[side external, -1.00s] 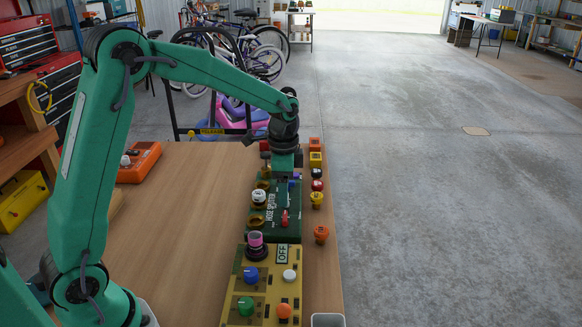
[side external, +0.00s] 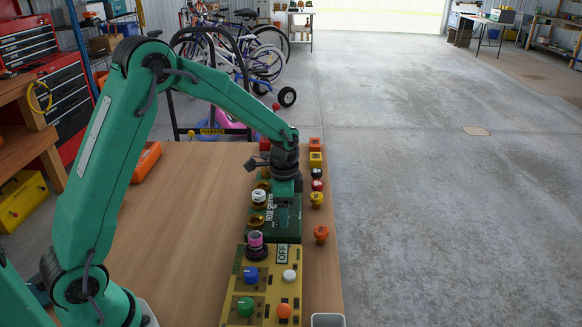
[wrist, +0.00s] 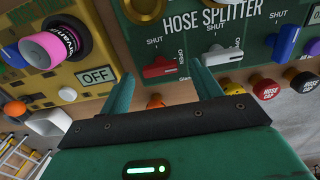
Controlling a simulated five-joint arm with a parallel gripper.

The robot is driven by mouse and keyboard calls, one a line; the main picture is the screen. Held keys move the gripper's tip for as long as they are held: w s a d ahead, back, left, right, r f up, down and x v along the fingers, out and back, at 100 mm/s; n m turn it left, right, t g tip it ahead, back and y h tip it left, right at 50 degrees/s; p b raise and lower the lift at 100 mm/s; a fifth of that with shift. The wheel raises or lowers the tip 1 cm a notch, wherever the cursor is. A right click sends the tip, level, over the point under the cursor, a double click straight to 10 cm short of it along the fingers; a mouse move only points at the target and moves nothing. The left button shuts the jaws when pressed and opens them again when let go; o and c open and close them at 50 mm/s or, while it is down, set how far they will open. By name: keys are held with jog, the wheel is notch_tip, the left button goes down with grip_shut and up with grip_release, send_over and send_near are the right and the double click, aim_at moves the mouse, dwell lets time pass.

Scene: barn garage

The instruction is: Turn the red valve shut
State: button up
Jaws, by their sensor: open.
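The red valve (wrist: 157,67) is a small red lever on the green hose splitter panel (side external: 290,230). In the wrist view it lies roughly sideways, with a SHUT label above it and an OPEN label by its right end. In the side view it is hidden behind my gripper (side external: 283,205). My gripper (wrist: 162,72) is open and empty, pointing at the panel. In the wrist view its fingertips appear on either side of the red valve; I cannot tell how much gap is left or whether they touch it.
A white lever (wrist: 222,57) and a blue lever (wrist: 284,42) sit to the right of the red one. A yellow panel (side external: 238,308) with knobs adjoins the splitter. Several caps, including an orange one (side external: 321,234), line the table's right edge.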

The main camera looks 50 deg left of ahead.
jog(key=shift+f, duration=0.55)
jog(key=c, duration=1)
